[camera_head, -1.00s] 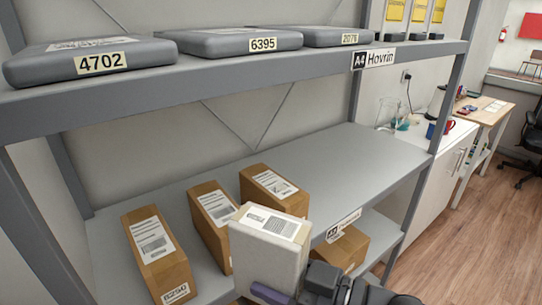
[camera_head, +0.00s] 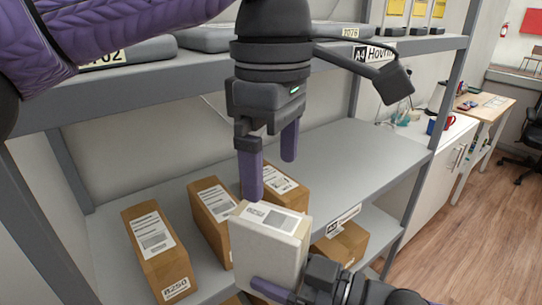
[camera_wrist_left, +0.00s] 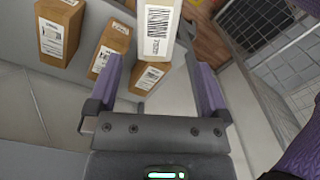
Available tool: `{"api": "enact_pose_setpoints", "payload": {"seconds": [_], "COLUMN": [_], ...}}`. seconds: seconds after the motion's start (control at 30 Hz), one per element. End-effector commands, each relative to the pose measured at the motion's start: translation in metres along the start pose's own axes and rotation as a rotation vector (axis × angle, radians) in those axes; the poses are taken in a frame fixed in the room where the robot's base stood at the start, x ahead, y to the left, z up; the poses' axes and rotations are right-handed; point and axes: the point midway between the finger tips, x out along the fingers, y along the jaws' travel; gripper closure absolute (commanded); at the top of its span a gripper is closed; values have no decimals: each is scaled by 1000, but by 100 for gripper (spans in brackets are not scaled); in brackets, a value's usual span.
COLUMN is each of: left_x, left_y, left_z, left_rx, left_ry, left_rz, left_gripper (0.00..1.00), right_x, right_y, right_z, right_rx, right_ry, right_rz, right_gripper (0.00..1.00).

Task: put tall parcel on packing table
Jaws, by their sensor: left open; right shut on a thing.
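A pale, whitish tall parcel (camera_head: 265,255) with a label on its top stands upright in front of the shelf in the head view. My right gripper (camera_head: 272,290) is shut on its lower part, one purple finger across its front. My left gripper (camera_head: 270,175) is open and empty, pointing down just above the parcel's top. In the left wrist view the pale parcel (camera_wrist_left: 158,30) shows between the spread fingers (camera_wrist_left: 155,65). I cannot tell contact. I cannot tell which surface is the packing table; a wooden-topped table (camera_head: 482,112) stands far right.
Several brown boxes (camera_head: 156,245) stand on the grey middle shelf (camera_head: 345,160), whose right part is clear. Another brown box (camera_head: 342,245) sits on a lower shelf. The upper shelf beam (camera_head: 205,85) runs close behind my left arm. Wooden floor (camera_head: 480,220) is free at right.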

Motion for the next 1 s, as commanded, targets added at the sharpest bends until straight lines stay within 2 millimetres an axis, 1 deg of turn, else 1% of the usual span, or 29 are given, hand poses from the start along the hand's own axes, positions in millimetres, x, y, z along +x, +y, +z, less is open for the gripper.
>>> {"api": "enact_pose_setpoints", "payload": {"seconds": [0.07,0.13,0.4,0.53,0.6,0.7,0.9,0.93,0.97,1.0], "left_x": [5,17,84,106,113,118,119,119,119,118], "left_y": [3,4,4,5,5,5,5,5,5,5], "left_z": [-4,-5,-6,-6,-6,-6,-6,-6,-6,-6], "left_rx": [-16,-18,-16,-15,-16,-16,-15,-15,-15,-15], "left_ry": [18,22,19,18,18,17,17,17,17,17], "left_rz": [18,19,16,18,18,19,19,19,19,19], "left_gripper": [0,0,0,0,0,0,0,2,8,17], "right_x": [0,0,0,0,0,0,0,0,0,0], "right_y": [0,0,0,0,0,0,0,0,0,0], "right_z": [0,0,0,0,0,0,0,0,0,0], "right_rx": [0,0,0,-1,-1,-1,-1,-1,-1,-1], "right_ry": [1,1,1,1,1,1,1,1,1,1], "right_rz": [0,0,0,0,0,0,0,0,0,0], "right_gripper": [100,100,100,100,100,100,100,100,100,100]}}
